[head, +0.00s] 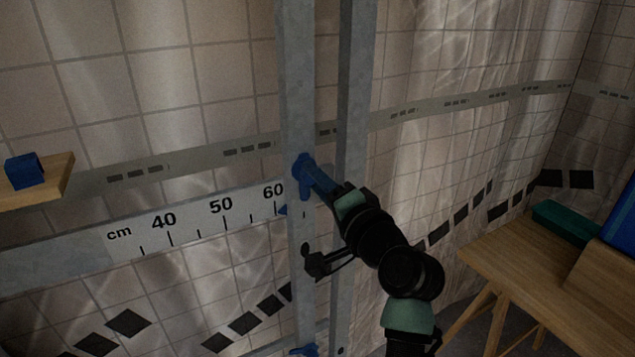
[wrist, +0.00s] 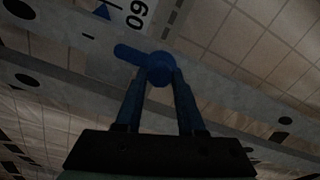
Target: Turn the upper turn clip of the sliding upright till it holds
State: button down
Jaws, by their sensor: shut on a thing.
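The sliding upright (head: 298,100) is a grey metal rail standing in front of the tiled wall. Its upper turn clip (head: 303,170) is blue, with a round knob and a short lever. In the wrist view the clip (wrist: 160,70) shows its lever pointing left, roughly along the length of the upright (wrist: 225,82). In the head view a blue part hangs downward at the clip. My gripper (head: 313,177) reaches in from the lower right. In the wrist view its fingers (wrist: 160,80) are shut on the clip's knob, one on each side. The fingers partly hide the knob.
A lower blue clip (head: 303,350) shows at the bottom edge. A second post (head: 352,90) stands close right. A wooden table (head: 530,270) is at right.

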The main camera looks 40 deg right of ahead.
jog(key=c, duration=0.5)
grip_release()
jog(key=b+v, duration=0.2)
jog(key=v, duration=1.1)
